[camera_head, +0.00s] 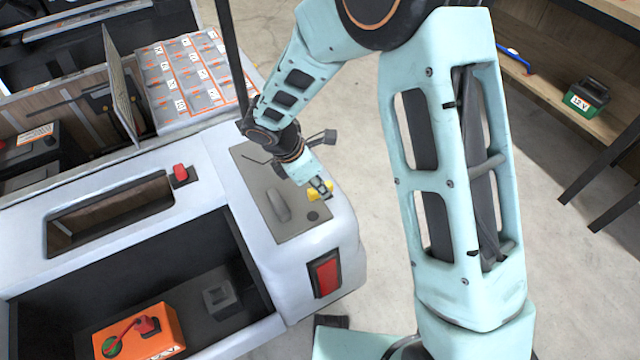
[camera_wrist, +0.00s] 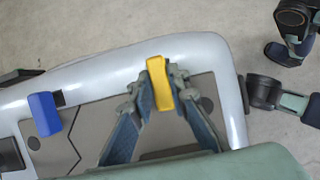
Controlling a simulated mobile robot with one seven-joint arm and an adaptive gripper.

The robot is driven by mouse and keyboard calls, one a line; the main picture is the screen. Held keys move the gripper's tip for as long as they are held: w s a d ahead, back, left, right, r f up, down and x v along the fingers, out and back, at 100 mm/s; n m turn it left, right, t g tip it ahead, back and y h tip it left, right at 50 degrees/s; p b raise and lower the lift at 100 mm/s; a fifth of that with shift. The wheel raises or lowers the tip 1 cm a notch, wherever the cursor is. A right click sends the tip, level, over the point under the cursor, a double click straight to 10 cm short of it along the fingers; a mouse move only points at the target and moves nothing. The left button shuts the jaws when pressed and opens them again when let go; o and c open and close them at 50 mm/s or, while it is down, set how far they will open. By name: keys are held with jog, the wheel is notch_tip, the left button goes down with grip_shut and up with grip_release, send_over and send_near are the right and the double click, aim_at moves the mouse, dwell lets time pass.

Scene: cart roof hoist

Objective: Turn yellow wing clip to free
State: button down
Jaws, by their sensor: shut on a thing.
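The yellow wing clip (camera_head: 321,189) sits near the corner of the grey panel (camera_head: 262,180) on the cart's white body. In the wrist view the yellow wing clip (camera_wrist: 159,84) is a narrow upright bar near the panel's edge. My gripper (camera_head: 318,187) is at the clip, and in the wrist view its two fingers (camera_wrist: 160,98) close on it from both sides. The fingers hide part of the clip's sides in the head view.
A blue clip (camera_wrist: 44,113) stands on the panel to the left in the wrist view. A red switch (camera_head: 181,172) and an open bay with an orange box (camera_head: 140,335) lie further left.

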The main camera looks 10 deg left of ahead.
jog(key=shift+m, duration=0.3)
jog(key=m, duration=0.2)
jog(key=m+g+p, duration=0.1)
jog(key=m, duration=0.1)
jog(key=shift+w+a+g+h, duration=0.2)
jog(key=shift+w+g+h, duration=0.1)
jog(key=shift+w+h, duration=0.1)
jog(key=m, duration=0.1)
jog(key=m+g+p, duration=0.1)
jog(key=m, duration=0.2)
jog(key=shift+w+m+g+p, duration=0.3)
jog(key=shift+g+p, duration=0.05)
jog(key=shift+g, duration=0.05)
jog(key=m, duration=0.1)
jog(key=m+g, duration=0.1)
jog(key=m, duration=0.2)
jog(key=shift+w+d+g+p, duration=0.15)
jog(key=shift+w+g+p, duration=0.15)
jog(key=shift+p, duration=0.1)
jog(key=shift+w+d+m+g+y, duration=0.15)
jog(key=shift+m+g+y, duration=0.2)
jog(key=shift+m, duration=0.75)
jog(key=shift+w+d+m+g+y, duration=0.15)
jog(key=shift+m+y, duration=0.3)
jog(key=shift+m, duration=0.65)
jog(key=c, duration=1.8)
grip_release()
jog(key=shift+c, duration=0.2)
